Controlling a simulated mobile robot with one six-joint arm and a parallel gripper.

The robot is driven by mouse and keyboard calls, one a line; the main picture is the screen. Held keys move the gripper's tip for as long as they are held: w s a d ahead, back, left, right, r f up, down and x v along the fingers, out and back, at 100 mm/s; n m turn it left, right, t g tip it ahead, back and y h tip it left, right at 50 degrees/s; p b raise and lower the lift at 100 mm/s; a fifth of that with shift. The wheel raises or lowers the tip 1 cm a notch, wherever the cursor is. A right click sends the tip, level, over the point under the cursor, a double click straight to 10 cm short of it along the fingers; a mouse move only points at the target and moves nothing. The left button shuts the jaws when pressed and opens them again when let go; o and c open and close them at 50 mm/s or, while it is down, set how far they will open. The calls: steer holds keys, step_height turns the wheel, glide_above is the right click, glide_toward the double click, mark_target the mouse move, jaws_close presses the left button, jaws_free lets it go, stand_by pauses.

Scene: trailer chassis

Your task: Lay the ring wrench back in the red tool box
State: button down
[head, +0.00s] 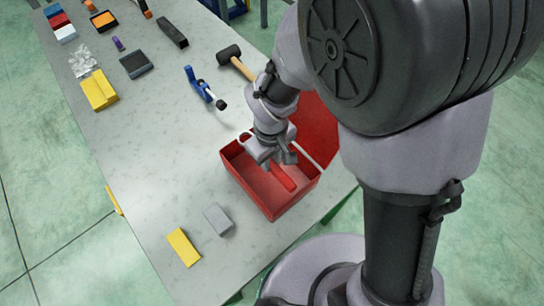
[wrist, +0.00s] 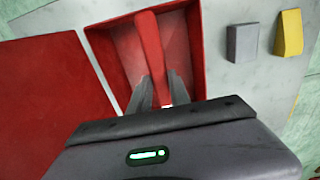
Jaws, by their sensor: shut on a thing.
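The red tool box (head: 300,205) stands open at the near end of the grey table, and its walls also show in the wrist view (wrist: 196,50). My gripper (head: 279,160) reaches down into the box opening. In the wrist view its two fingers (wrist: 155,92) are shut on a long red handle, which I take as the ring wrench (wrist: 150,42). The wrench (head: 283,178) lies within the outline of the box. The wrench's ring end is not clear to see, and I cannot tell whether the wrench touches the box floor.
A flat red panel (head: 316,128) lies beside the box. A grey block (head: 218,220) and a yellow block (head: 184,247) sit near the table's front. A mallet (head: 236,62) and a blue clamp (head: 203,88) lie farther back.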

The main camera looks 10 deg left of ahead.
steer(key=shift+s, duration=0.1)
step_height(320, 180, down, 10)
steer(key=b, duration=0.9)
steer(key=shift+f, duration=0.15)
stand_by(0.4)
steer(key=c, duration=0.7)
jaws_free()
steer(key=shift+o, duration=0.2)
step_height(320, 180, up, 8)
steer(key=p, duration=0.6)
